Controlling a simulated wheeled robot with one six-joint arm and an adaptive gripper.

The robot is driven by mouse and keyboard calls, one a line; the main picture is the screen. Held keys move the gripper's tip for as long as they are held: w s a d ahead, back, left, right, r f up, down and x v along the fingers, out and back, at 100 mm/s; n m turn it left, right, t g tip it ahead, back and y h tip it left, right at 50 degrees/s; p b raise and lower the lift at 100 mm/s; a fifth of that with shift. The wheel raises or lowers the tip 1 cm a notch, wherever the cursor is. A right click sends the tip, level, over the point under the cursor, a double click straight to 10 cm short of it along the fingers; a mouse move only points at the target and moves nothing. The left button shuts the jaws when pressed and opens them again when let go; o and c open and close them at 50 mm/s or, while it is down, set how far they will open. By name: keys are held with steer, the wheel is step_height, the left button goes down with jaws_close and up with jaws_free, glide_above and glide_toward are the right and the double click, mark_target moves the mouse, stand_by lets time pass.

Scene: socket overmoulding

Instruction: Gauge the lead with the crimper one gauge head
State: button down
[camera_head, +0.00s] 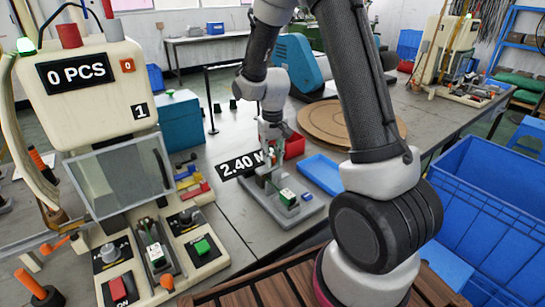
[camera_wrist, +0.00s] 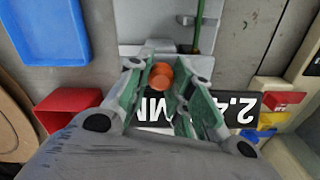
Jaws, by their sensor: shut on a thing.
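My gripper (camera_wrist: 162,88) is around an orange round knob (camera_wrist: 160,75) on the gauge head, its green-padded fingers on either side and shut on it. In the head view my gripper (camera_head: 271,135) is low over the gauge head (camera_head: 295,216), a grey stand with a black readout (camera_head: 239,164) showing "2.40 M", its end hidden by my arm. The readout appears upside down in the wrist view (camera_wrist: 247,104). A thin green strand (camera_wrist: 199,30), possibly the lead, runs above the knob. Crimper one (camera_head: 95,88) stands at the left, showing "0 PCS" and "1".
A blue tray (camera_head: 322,174) and a red bin (camera_head: 294,145) lie beside the gauge head. Small coloured blocks (camera_head: 190,182) lie next to the crimper. A large blue crate (camera_head: 478,210) is at the right. A second machine (camera_head: 440,48) stands at the back right.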

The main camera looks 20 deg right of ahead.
steer(key=shift+w+d, duration=0.25)
steer(key=shift+d, duration=0.85)
steer(key=shift+w+d, duration=0.25)
steer(key=shift+d, duration=0.85)
steer(key=c, duration=1.3)
jaws_free()
steer(key=shift+d, duration=0.15)
steer(key=shift+o, duration=0.2)
steer(key=shift+r, duration=0.1)
step_height(320, 180, up, 12)
